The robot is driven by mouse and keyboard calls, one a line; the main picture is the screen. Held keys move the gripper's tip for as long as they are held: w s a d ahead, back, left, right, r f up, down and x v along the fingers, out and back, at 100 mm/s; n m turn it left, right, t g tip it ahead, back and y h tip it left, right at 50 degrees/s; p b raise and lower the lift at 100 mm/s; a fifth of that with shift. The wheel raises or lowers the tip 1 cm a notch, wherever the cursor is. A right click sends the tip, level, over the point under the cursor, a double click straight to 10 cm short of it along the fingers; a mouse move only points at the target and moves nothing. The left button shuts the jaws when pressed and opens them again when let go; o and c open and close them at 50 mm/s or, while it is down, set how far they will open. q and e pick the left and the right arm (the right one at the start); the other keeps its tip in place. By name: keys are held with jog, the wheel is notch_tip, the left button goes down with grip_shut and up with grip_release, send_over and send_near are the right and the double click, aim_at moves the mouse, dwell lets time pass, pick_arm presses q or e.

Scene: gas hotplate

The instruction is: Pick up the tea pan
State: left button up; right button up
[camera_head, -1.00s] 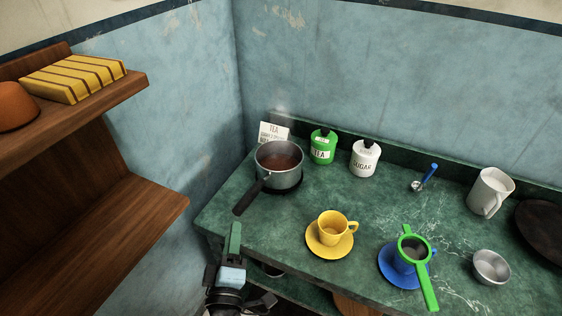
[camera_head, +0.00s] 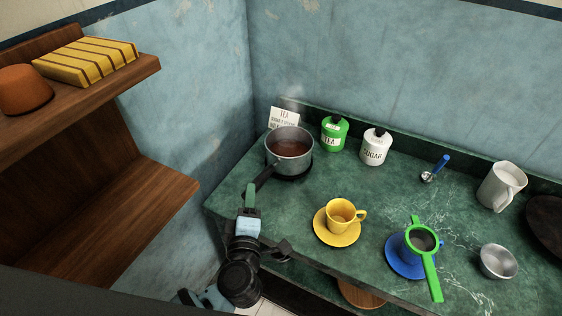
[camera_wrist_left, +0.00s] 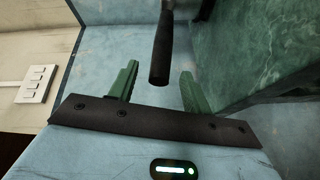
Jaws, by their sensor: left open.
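The tea pan (camera_head: 289,160) is a grey metal saucepan of brown tea, upright on the hotplate at the back left of the green counter. Its black handle points toward the front left, partly hidden behind my left gripper (camera_head: 250,192) in the head view. In the left wrist view the handle (camera_wrist_left: 161,50) comes down from the top, with its end between the two green fingers of my left gripper (camera_wrist_left: 157,85). The fingers are open, with gaps on both sides of the handle. My right gripper is not in view.
A yellow cup on a saucer (camera_head: 322,233) stands right of my left gripper. A blue cup with a green strainer (camera_head: 420,238) is farther right. Green tea (camera_head: 334,136) and white sugar (camera_head: 376,149) jars stand behind. Wooden shelves (camera_head: 150,205) are at left.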

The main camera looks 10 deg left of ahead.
pick_arm(q)
jog(key=w, duration=0.4)
jog(key=shift+w+a, duration=0.1)
jog(key=shift+a, duration=0.3)
grip_shut()
jog(key=shift+r, duration=0.15)
